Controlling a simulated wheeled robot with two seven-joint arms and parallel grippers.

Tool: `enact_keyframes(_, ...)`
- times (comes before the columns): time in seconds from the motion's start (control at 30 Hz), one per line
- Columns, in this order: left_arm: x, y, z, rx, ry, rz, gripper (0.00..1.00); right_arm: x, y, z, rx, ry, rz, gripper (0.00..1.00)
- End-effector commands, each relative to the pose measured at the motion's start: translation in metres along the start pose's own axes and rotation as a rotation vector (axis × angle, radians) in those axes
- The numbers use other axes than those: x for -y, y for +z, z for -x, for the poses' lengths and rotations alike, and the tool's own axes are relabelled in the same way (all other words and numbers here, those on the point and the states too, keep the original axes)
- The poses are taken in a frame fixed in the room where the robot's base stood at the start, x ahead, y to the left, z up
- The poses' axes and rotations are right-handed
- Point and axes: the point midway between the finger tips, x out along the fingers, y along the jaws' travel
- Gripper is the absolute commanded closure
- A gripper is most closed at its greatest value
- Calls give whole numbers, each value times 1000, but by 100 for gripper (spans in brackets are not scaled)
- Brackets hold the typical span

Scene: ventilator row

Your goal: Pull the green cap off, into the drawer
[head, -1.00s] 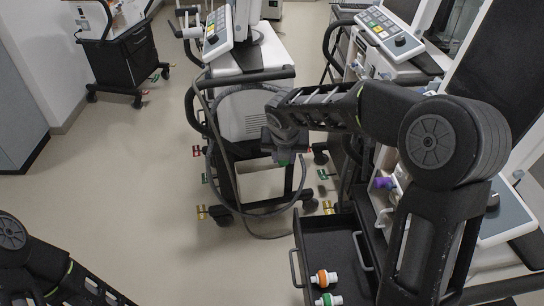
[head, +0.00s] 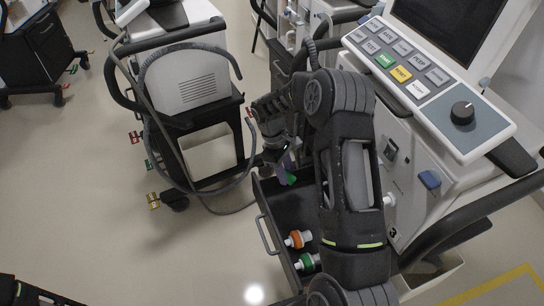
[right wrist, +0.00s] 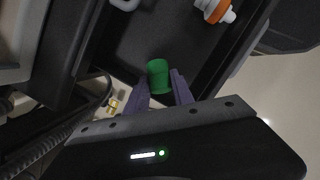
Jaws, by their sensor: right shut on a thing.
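The green cap (head: 291,180) is held by my right gripper (head: 283,167) at the far end of the open dark drawer (head: 262,212). In the right wrist view the cap (right wrist: 158,76) sits between the purple fingertips, with the drawer's dark floor (right wrist: 190,45) behind it. The gripper is shut on the cap. The exact height of the cap above the drawer floor is hard to tell. My left gripper is out of view; only a dark piece of my left arm shows at the bottom left.
An orange-ringed white fitting (head: 298,239) and a green-ringed one (head: 307,262) lie in the drawer. The ventilator with a button panel (head: 420,85) stands to the right. Another cart with a looped hose (head: 185,85) stands left. Floor at lower left is clear.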

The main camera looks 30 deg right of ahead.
Motion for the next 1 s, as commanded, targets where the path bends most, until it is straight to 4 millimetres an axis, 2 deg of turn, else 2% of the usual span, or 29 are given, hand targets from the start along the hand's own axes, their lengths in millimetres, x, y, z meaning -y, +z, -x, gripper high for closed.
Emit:
enact_keyframes(0.03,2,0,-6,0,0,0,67,0,2,-12,-3,-18,-65,100)
enact_keyframes(0.1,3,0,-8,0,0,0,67,1,3,-20,-9,-35,-138,100)
enact_keyframes(0.23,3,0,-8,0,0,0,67,2,4,-26,-13,-52,-202,100)
enact_keyframes(0.67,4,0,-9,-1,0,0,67,2,4,-27,-13,-52,-207,100)
enact_keyframes(1.0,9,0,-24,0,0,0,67,2,-2,-50,-12,-52,-205,100)
